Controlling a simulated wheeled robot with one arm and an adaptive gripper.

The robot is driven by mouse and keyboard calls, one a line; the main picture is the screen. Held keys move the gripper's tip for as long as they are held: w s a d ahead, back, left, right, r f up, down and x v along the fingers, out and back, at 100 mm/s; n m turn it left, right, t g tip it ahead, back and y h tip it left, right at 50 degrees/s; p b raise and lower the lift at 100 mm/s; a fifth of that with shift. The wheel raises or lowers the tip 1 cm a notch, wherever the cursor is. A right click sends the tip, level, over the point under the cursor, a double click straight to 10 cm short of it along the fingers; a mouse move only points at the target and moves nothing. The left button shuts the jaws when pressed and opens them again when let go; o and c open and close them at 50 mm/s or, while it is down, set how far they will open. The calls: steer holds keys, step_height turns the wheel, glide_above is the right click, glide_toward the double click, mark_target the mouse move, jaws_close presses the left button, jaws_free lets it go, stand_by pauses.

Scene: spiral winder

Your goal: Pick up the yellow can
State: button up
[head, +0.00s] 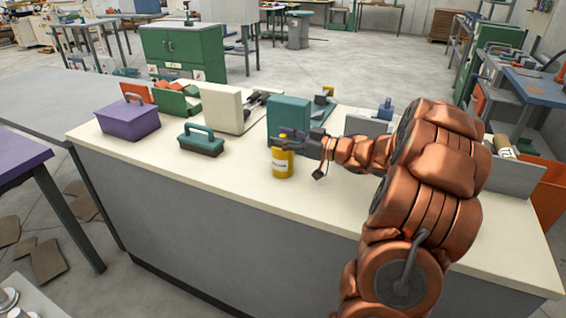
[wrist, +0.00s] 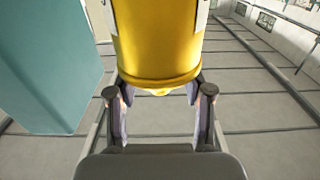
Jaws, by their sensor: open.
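The yellow can (head: 283,165) stands upright on the cream counter (head: 235,171), near the middle of its front part. A pale label shows on its side. In the wrist view the yellow can (wrist: 157,45) fills the top centre, and its upper part is out of frame. My gripper (head: 287,142) is at the can's upper part in the head view. In the wrist view my gripper (wrist: 158,95) has its two fingers apart, one on each side of the can's end. I cannot tell whether the fingers touch it.
Counter room is free in front and left of the can.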

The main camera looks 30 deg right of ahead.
jaws_close()
stand_by(0.3)
stand_by(0.3)
